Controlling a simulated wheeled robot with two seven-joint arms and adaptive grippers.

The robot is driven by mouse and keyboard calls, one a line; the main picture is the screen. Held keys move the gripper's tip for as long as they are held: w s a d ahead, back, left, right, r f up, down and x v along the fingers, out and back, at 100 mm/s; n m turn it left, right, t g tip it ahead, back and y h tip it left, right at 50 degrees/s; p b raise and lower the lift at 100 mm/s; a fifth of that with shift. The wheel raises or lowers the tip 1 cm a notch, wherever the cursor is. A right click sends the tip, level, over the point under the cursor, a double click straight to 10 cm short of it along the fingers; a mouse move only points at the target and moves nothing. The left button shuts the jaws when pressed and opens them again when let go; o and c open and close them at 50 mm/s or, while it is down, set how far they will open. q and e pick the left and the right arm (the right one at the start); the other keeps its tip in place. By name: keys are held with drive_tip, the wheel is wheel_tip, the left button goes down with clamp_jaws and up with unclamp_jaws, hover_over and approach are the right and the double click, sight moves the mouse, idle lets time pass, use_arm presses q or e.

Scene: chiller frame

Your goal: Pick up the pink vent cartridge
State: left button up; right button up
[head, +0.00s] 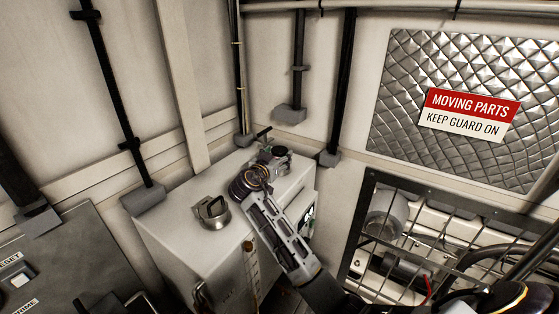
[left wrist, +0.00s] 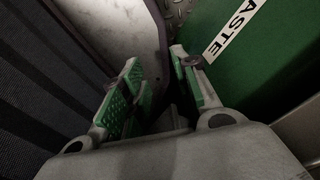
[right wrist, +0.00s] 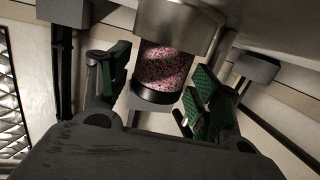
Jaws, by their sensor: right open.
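The pink vent cartridge (right wrist: 163,68) is a pink speckled cylinder with a dark end band. In the right wrist view it stands in line with a grey metal socket (right wrist: 178,22), which meets its other end. My right gripper (right wrist: 160,78) is open, with one green-padded finger on each side of the cartridge; gaps show, so I see no clear contact. In the head view my right gripper (head: 272,157) is above the back of the white cabinet top (head: 180,208) and mostly hides the cartridge. My left gripper (left wrist: 158,65) is open and empty in the left wrist view.
A metal cup with a handle (head: 212,211) stands on the cabinet, left of my right arm. Black wall pipes (head: 299,60) rise behind. A barred guard opening (head: 410,240) is at right. In the left wrist view a green WASTE bin (left wrist: 265,80) is close to my left gripper.

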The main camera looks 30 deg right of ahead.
drive_tip(key=shift+c, duration=0.2)
drive_tip(key=c, duration=0.8)
drive_tip(key=shift+c, duration=0.2)
drive_tip(key=shift+r, duration=0.2)
wheel_tip(320, 180, up, 18)
drive_tip(key=b, duration=0.3)
drive_tip(key=shift+f, duration=0.15)
